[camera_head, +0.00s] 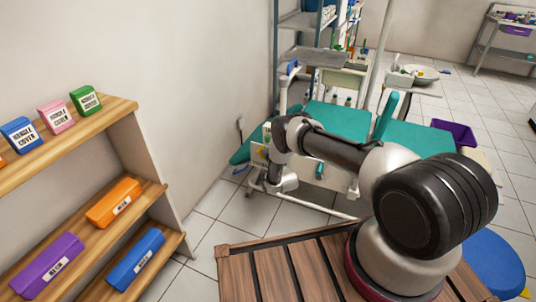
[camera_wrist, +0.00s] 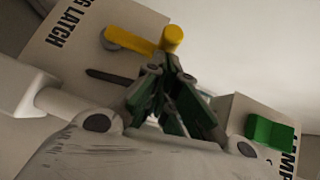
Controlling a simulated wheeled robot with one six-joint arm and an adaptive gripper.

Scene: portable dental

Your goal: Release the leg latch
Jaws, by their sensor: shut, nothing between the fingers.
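The leg latch is a yellow lever (camera_wrist: 145,43) on a pale panel (camera_wrist: 75,50) in the wrist view, with the partly cut-off label "G LATCH" beside it. The lever lies across the panel, with a thicker yellow knob at its right end. My gripper (camera_wrist: 160,66) is shut and empty, its dark green fingers together. Its tips are just below the knob in the picture; I cannot tell whether they touch it. A dark slot or bar lies left of the tips. In the head view my arm partly covers the panel area, and my gripper is not clearly visible.
A green switch (camera_wrist: 270,133) sits on another pale box at the right, its label partly hidden. In the head view a teal dental chair (camera_head: 335,117) stands behind my arm. A wooden shelf (camera_head: 125,200) with boxes is at the left; tiled floor lies between.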

